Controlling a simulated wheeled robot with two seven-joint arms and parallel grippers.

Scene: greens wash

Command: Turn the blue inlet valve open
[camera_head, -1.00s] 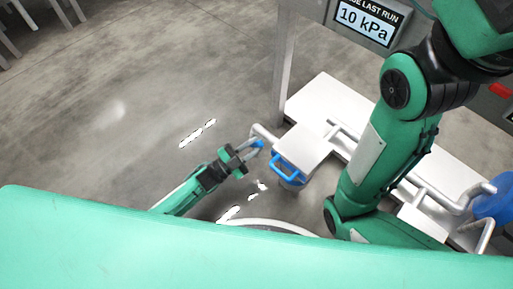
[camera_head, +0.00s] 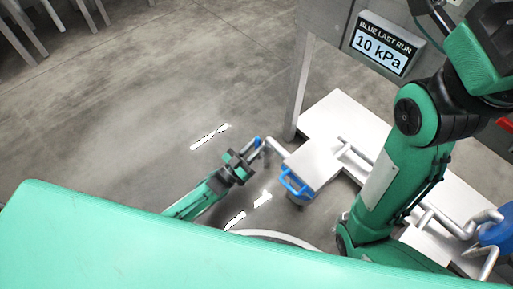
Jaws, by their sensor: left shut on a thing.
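A small blue piece, apparently the blue inlet valve's handle (camera_head: 257,142), is at the free end of a white pipe (camera_head: 276,147) left of the white bench. My left gripper (camera_head: 251,152) comes in from the lower left and is shut on this blue piece. The fingers and dark gripper body hide part of it, so its exact angle is hard to tell. My right arm crosses the bench on the right; its gripper is not in view.
A blue round object (camera_head: 497,233) is at the far right. A display (camera_head: 382,44) reads "BLUE LAST RUN 10 kPa".

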